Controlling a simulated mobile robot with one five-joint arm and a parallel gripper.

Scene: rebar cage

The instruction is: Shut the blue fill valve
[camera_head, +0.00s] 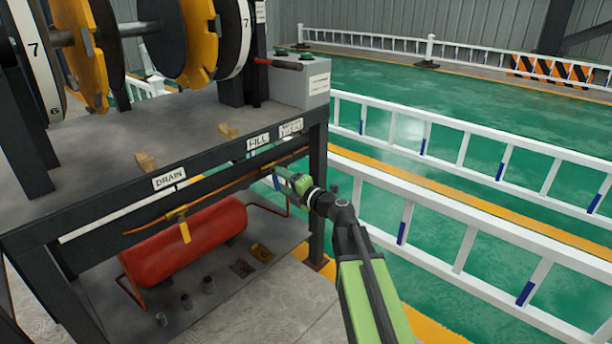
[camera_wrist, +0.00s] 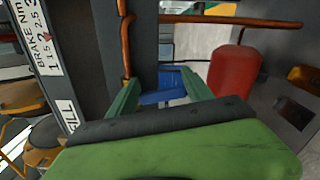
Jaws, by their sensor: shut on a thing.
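The blue fill valve handle (camera_wrist: 164,98) shows in the wrist view between the two green fingers of my gripper (camera_wrist: 162,90). It sits beside a copper pipe. The fingers are closed in on both sides of the handle. In the head view my gripper (camera_head: 279,178) reaches to the copper pipe under the FILL label (camera_head: 258,141) on the dark bench front. It mostly hides the blue handle there, so I cannot tell how the handle stands against the pipe.
A yellow valve handle (camera_head: 184,227) hangs down under the DRAIN label (camera_head: 168,179). A red tank (camera_head: 185,242) lies on the lower shelf. A dark bench leg (camera_head: 318,195) stands close to my gripper. White railings (camera_head: 460,225) run to the right of my arm.

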